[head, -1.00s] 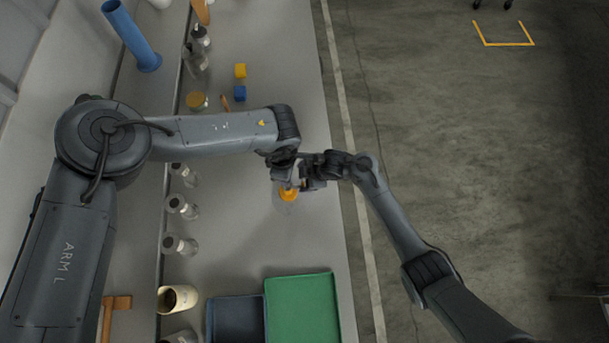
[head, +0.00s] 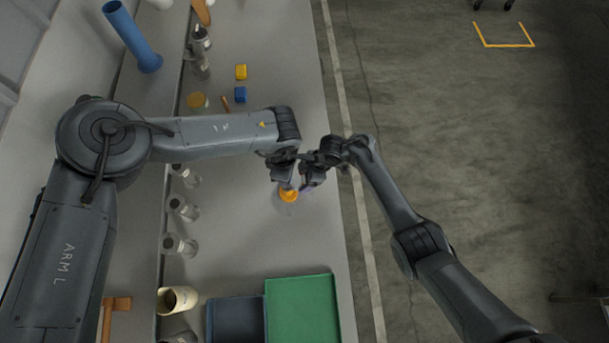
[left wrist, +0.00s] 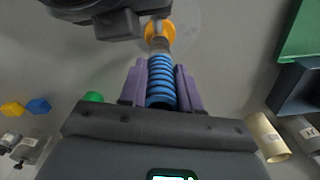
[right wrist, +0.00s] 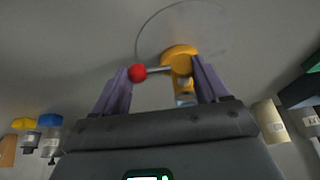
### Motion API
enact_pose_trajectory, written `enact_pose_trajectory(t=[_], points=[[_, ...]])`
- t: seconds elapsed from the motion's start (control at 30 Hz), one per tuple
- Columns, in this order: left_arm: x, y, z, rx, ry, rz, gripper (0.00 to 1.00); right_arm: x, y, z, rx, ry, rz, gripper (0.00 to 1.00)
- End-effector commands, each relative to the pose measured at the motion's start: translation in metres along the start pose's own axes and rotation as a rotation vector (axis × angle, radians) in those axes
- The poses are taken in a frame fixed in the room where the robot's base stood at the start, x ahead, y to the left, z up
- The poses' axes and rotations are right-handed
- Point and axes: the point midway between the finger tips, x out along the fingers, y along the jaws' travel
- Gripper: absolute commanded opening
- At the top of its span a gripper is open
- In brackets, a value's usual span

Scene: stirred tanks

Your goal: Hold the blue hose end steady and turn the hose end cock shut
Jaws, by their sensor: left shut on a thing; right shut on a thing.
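The blue hose end (left wrist: 161,80) is ribbed and sits between the two purple fingers of my left gripper (left wrist: 161,72), which is shut on it. The orange hose end cock (right wrist: 180,60) is beyond the hose end, joined by a metal neck. Its lever, with a red knob (right wrist: 137,73), points left in the right wrist view. My right gripper (right wrist: 163,75) has one finger at the red knob and the other beside the orange body, shut on the cock. In the head view the cock (head: 288,195) shows just below both grippers; the hose is hidden there.
A clear round outline (right wrist: 140,45) surrounds the cock. Several bottles (head: 180,208) line the bench's left side. A blue tray (head: 236,318) and a green tray (head: 300,310) are at the near end. Yellow (head: 241,72) and blue (head: 240,94) blocks lie farther back.

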Motion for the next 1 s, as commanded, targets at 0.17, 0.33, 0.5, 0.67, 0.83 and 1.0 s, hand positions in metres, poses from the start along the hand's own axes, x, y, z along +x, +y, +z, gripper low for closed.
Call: enact_pose_trajectory(t=[0.17,0.33,0.5,0.67,0.83,1.0], points=[[-0.001,0.0,0.0,0.001,0.0,0.0,0.0,0.001,0.0,0.002,0.003,-0.003,0.0,0.77],[-0.001,0.0,0.0,0.0,0.0,0.001,0.0,0.0,0.0,0.001,0.002,-0.002,0.0,1.0],[-0.001,0.0,0.0,0.0,0.001,0.001,0.0,0.0,0.0,0.0,0.0,-0.001,0.001,1.0],[0.0,0.0,0.0,0.0,0.001,0.001,0.0,-0.001,0.0,0.0,0.0,-0.001,0.002,1.0],[0.0,0.0,0.0,0.0,0.001,0.001,0.0,-0.008,0.001,0.0,0.0,0.0,0.002,1.0],[0.0,0.0,0.0,0.0,0.001,0.001,0.0,-0.031,0.001,0.0,-0.001,-0.001,0.005,1.0]])
